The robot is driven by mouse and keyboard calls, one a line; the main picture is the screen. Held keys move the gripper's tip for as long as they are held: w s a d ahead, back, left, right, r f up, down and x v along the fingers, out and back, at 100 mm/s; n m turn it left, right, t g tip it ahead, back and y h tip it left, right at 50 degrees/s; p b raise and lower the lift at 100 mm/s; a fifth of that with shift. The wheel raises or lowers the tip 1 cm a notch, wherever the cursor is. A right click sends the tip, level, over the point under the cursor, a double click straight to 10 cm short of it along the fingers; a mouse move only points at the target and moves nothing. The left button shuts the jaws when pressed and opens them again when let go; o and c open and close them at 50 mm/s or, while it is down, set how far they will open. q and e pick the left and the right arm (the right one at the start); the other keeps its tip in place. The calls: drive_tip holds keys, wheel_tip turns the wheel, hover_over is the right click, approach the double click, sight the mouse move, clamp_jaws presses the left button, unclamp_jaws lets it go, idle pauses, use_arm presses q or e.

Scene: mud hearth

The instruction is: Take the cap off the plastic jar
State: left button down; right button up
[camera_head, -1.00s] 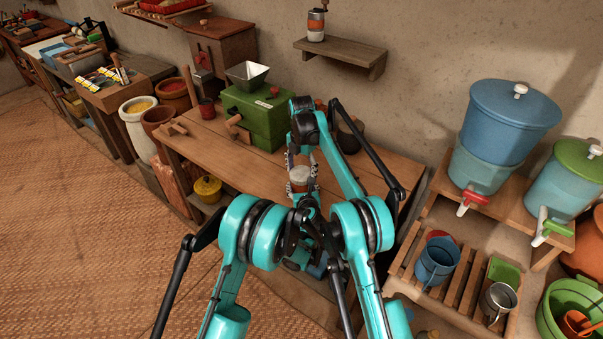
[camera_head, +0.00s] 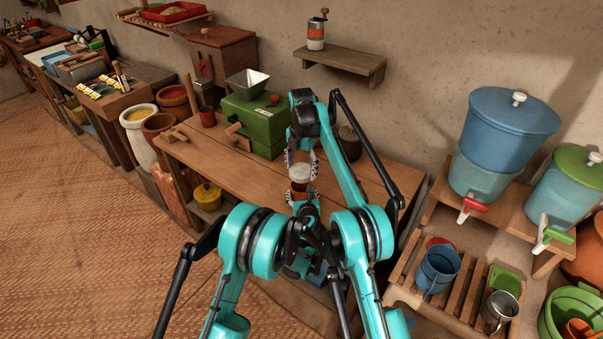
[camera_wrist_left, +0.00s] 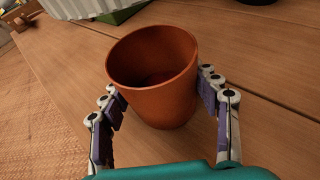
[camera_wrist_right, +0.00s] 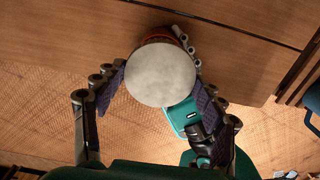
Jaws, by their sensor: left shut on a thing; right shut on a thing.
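The plastic jar (camera_wrist_left: 165,102) is an orange-brown open cup in the left wrist view, and its mouth is bare with a dark, empty-looking inside. My left gripper (camera_head: 302,195) is shut on the jar, with a finger on either side. The jar also shows in the head view (camera_head: 299,187). The cap (camera_wrist_right: 160,75) is a pale grey-white disc in the right wrist view. My right gripper (camera_head: 301,161) is shut on the cap and holds it just above the jar. In the head view the cap (camera_head: 300,173) looks apart from the jar.
The wooden table (camera_head: 225,160) lies behind and below the grippers. A green box mill (camera_head: 255,125) with a metal hopper stands at its back, and a dark round pot (camera_head: 349,143) stands to the right. A slatted rack (camera_head: 448,300) with cups is on the right.

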use_arm(q)
drive_tip(key=shift+c, duration=1.6)
unclamp_jaws()
